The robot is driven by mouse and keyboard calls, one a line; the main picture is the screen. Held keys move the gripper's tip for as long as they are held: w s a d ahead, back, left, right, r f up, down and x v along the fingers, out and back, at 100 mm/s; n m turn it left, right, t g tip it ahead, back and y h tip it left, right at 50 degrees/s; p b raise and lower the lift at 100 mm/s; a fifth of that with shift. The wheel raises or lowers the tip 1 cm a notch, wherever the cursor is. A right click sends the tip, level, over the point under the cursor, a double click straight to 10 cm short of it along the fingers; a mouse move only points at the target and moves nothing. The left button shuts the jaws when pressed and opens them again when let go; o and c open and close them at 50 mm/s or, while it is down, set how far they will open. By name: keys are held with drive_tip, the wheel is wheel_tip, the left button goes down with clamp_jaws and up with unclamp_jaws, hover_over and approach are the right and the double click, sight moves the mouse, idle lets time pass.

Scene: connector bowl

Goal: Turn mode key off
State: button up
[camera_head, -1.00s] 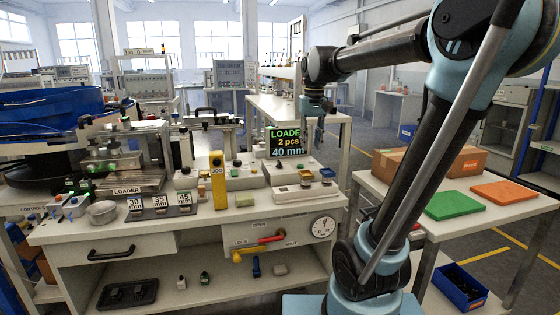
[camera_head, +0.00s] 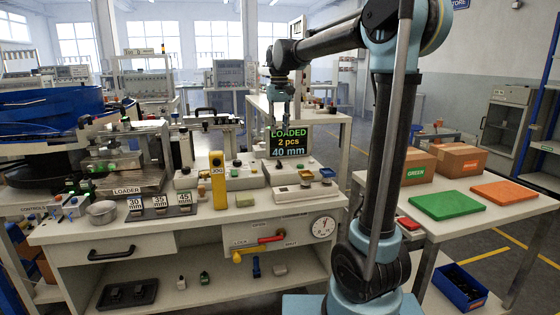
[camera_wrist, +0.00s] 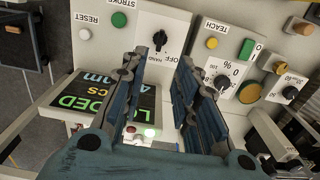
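A black rotary switch (camera_wrist: 160,38) with HAND and OFF lettering beside it sits on a pale panel in the wrist view; I take it for the mode key. Its exact pointer setting is hard to read. My gripper (camera_wrist: 158,65) is open and empty, its two blue fingers apart, with the switch showing beyond the gap between the tips. In the head view my gripper (camera_head: 279,116) hangs above the bench, in front of the LOADED 2 pcs 40 mm display (camera_head: 298,141). I cannot make out the switch in the head view.
A green button (camera_wrist: 118,19), a white RESET button (camera_wrist: 85,34) and a percent dial (camera_wrist: 224,82) flank the switch. A yellow JOG post (camera_head: 218,180) stands at the bench front. A right-hand table holds a green mat (camera_head: 446,205), an orange mat (camera_head: 504,193) and cardboard boxes (camera_head: 459,159).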

sight(279, 161)
wheel_tip(279, 161, down, 14)
drive_tip(key=shift+r, duration=0.25)
drive_tip(key=shift+c, duration=0.3)
clamp_jaws()
